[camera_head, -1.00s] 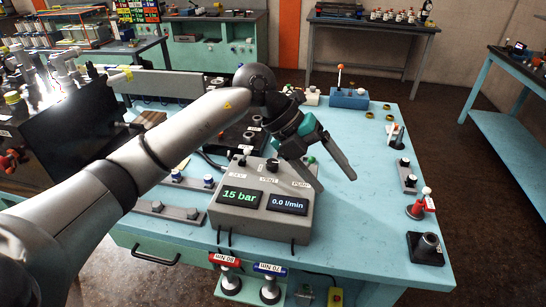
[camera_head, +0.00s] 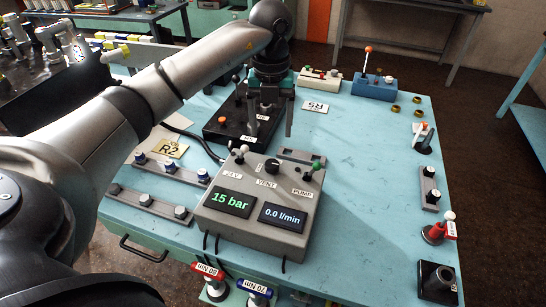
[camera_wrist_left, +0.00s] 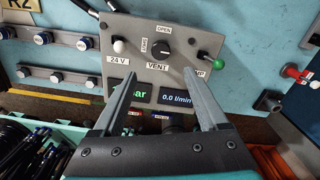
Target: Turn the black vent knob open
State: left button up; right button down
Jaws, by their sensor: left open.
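The black vent knob (camera_head: 272,165) is on the top of the grey control box (camera_head: 225,220), above the VENT label and between two toggle levers. It also shows in the left wrist view (camera_wrist_left: 160,51), with OPEN and another label around it. My left gripper (camera_head: 270,132) points down behind the box in the head view, its fingers spread and empty. In the left wrist view the fingers (camera_wrist_left: 158,90) reach toward the knob from both sides, apart from it. The box displays read 15 bar and 0.0 l/min. My right gripper is not in view.
A white-tipped lever (camera_head: 239,156) and a green-tipped lever (camera_head: 316,167) flank the knob. A black block (camera_head: 220,132) stands behind the box. Fitting rails (camera_head: 150,203) lie at the left. The table's right middle (camera_head: 375,190) is clear.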

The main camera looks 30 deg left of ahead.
aim_at(272, 164)
pick_arm(q)
notch_tip(272, 164, down, 10)
jog(key=shift+w+r, duration=0.1)
jog(key=shift+f, duration=0.5)
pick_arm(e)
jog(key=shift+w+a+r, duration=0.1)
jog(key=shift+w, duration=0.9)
pick_arm(q)
jog(key=c, duration=0.4)
grip_shut()
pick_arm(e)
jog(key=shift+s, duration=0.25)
